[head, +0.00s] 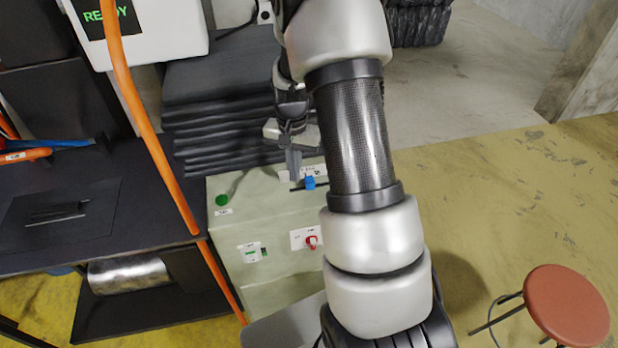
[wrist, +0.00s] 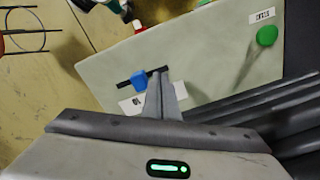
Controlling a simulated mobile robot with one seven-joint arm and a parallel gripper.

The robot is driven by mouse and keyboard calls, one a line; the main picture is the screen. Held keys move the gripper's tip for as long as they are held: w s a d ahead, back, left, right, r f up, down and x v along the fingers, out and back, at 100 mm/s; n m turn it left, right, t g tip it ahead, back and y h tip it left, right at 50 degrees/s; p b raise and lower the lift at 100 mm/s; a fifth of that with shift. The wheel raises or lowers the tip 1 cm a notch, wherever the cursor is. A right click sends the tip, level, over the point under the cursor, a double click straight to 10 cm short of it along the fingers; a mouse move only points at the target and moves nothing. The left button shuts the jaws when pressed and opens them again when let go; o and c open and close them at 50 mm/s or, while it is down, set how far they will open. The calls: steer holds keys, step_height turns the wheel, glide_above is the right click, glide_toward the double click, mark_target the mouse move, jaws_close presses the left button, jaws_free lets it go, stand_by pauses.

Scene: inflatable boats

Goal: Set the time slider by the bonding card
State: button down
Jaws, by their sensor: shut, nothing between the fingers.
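The time slider is a blue knob (head: 310,183) on a dark slot in the top of a pale green machine (head: 280,212). In the wrist view the blue knob (wrist: 138,82) sits near one end of its slot (wrist: 124,84), with a white numbered label (wrist: 131,104) below. My gripper (head: 294,178) is shut and empty, its fingers pointing down just left of the knob. In the wrist view my fingertips (wrist: 163,82) are right beside the knob, over the slot; I cannot tell whether they touch it. I cannot make out a bonding card.
A green button (head: 222,199) is on the machine's top; a red knob (head: 312,242) and a small green-marked panel (head: 252,253) are on its front. Folded dark sheets (head: 220,95) are stacked behind. An orange hose (head: 150,130) hangs at left. A stool (head: 567,305) stands at right.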

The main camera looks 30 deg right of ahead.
mark_target(306, 180)
steer(key=shift+f, duration=0.1)
steer(key=shift+f+b, duration=1.55)
steer(key=shift+f, duration=0.5)
steer(key=shift+r, duration=0.25)
steer(key=shift+d, duration=0.15)
steer(key=shift+s+d, duration=0.2)
steer(key=shift+d, duration=0.8)
steer(key=shift+s+d, duration=0.2)
steer(key=shift+d, duration=0.75)
steer(key=shift+a, duration=0.15)
steer(key=shift+w+a+r, duration=0.1)
steer(key=shift+a, duration=0.4)
